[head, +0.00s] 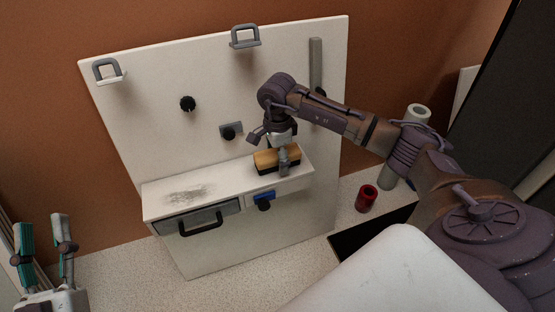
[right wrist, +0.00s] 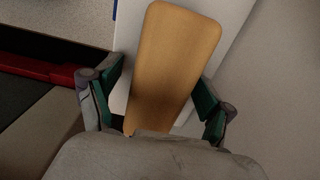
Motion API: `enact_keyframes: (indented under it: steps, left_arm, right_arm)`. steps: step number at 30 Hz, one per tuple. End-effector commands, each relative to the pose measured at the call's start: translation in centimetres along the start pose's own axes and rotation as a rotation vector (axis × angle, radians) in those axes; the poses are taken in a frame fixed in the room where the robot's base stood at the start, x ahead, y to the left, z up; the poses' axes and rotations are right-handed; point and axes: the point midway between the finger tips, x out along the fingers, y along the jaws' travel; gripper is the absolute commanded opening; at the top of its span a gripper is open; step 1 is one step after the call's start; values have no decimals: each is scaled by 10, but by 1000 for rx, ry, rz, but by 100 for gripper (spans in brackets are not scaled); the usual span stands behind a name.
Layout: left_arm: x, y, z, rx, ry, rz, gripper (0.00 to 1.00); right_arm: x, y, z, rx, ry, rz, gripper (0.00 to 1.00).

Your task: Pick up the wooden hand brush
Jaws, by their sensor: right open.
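The wooden hand brush (head: 277,160) lies on the white shelf, with its wooden back up and dark bristles below. In the right wrist view the brush's wooden back (right wrist: 174,55) runs lengthwise between my open fingers, its near end hidden by my gripper's body. My right gripper (head: 283,157) is over the brush from above, one finger showing in front of it. In the wrist view the right gripper (right wrist: 160,103) has a finger on each side of the brush, with visible gaps. My left gripper (head: 45,235) is open and empty at the lower left.
A red cup-like cylinder (head: 366,198) stands at right.

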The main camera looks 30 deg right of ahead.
Motion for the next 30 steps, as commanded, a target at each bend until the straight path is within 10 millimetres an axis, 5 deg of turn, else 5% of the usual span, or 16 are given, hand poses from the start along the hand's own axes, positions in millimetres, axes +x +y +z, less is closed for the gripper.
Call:
enact_keyframes:
  steps: [5,18,30]
  left_arm:
    - [0,0,0,0,0,0,40]
    - [0,0,0,0,-2,0,40]
    - [0,-1,6,2,-46,-3,40]
  right_arm:
    - [0,0,0,0,-1,0,81]
    - [-1,0,0,-1,-1,-1,12]
    - [-8,0,0,-1,-1,-2,12]
